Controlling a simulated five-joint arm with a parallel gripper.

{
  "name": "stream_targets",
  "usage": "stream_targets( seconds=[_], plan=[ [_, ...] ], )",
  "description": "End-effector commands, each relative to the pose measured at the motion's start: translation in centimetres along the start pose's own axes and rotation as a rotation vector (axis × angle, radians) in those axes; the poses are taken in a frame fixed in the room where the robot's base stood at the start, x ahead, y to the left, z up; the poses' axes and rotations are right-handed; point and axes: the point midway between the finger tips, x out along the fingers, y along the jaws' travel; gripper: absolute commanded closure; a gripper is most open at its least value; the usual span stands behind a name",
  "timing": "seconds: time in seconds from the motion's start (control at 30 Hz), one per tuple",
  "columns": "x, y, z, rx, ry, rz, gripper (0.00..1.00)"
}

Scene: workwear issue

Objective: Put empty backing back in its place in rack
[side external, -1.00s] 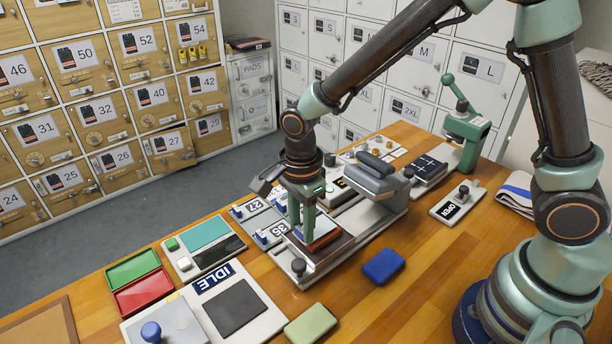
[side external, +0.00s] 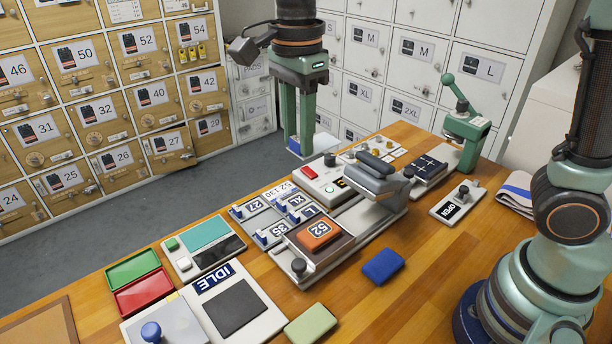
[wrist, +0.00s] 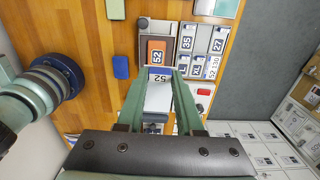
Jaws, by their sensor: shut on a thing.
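My gripper (side external: 300,148) is raised above the far side of the bench, shut on a flat pale backing with a blue edge (side external: 323,147). In the wrist view the backing (wrist: 159,78) shows between the fingertips, marked 52. An orange patch (side external: 319,234) marked 52 lies on the dark plate of the press (side external: 296,262), apart from the gripper. The rack (side external: 262,227), with pieces marked 27, 35, XL and L and blue tabs, lies on the bench, left of the press and lower than my gripper.
The press's grey head (side external: 376,182) stands right of the plate. A control box with a red button (side external: 309,171) lies behind the rack. A blue block (side external: 383,266) lies in front of the press. A green lever tool (side external: 468,130) stands at the back right.

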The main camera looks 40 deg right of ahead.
Motion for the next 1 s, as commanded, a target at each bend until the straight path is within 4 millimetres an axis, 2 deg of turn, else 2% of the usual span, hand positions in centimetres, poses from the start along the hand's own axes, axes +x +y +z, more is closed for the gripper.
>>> stream_targets(
  seconds=[0.17, 0.27, 0.4, 0.6, 0.87, 1.0],
  plan=[
    [0.1, -2.6, 0.9, -0.003, 0.001, 0.003, 1.0],
    [0.7, -4.9, 1.6, -0.008, 0.002, 0.004, 1.0],
    [1.9, -8.1, 2.5, -0.014, 0.002, 0.004, 1.0],
    [3.7, -11.5, 3.4, -0.023, 0.002, 0.004, 1.0],
    [5.2, -13.3, 3.8, -0.028, 0.001, 0.002, 1.0],
    [7.4, -13.3, 3.8, -0.028, 0.002, 0.005, 1.0]
  ],
)
